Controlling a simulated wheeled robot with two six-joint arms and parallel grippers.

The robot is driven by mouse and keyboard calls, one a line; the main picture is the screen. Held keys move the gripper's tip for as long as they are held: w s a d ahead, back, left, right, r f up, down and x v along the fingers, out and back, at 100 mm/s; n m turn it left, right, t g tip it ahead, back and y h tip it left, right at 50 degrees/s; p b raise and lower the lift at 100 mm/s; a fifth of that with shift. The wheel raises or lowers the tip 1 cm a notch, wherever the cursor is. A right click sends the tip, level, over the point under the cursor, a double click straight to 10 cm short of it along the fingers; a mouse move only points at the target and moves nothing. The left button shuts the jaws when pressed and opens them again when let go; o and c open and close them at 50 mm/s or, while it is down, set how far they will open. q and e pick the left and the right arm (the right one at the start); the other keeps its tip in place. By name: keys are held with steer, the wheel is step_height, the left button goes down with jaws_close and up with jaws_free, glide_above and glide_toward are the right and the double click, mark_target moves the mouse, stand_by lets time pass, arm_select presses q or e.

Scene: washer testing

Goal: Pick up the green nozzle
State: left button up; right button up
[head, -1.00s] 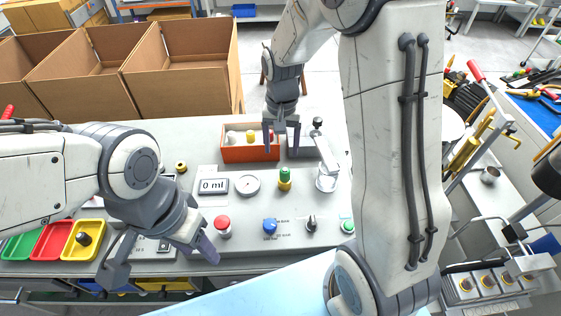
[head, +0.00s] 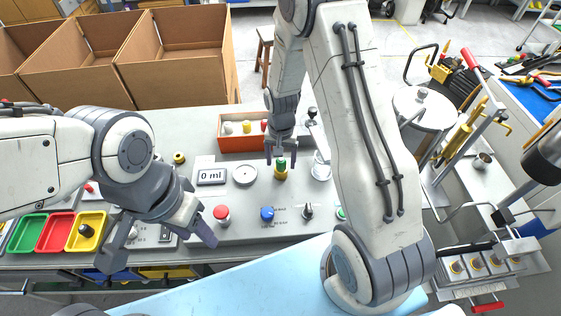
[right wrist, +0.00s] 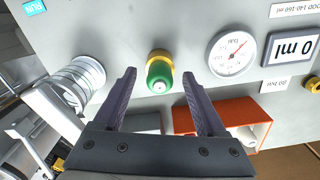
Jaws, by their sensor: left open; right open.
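The green nozzle (head: 281,163) stands upright on the grey panel, with a brass-yellow base, right of the round gauge (head: 245,174). In the right wrist view the green nozzle (right wrist: 160,74) shows end-on, between and just beyond the fingertips. My right gripper (head: 282,154) is open and empty, directly over the nozzle in the head view; its fingers also show in the right wrist view (right wrist: 158,88). I cannot tell whether they touch the nozzle. My left gripper (head: 162,248) is open and empty over the panel's front left, away from the nozzle.
An orange bin (head: 238,143) with several nozzles stands behind the panel. A clear cylinder (right wrist: 84,76) is beside the nozzle. A red button (head: 221,213), a blue knob (head: 267,213) and a 0 ml display (head: 211,177) are on the panel. Cardboard boxes (head: 175,75) stand behind at left.

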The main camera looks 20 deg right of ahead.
steer(key=shift+c, duration=0.3)
jaws_close()
steer(key=shift+r, duration=0.1)
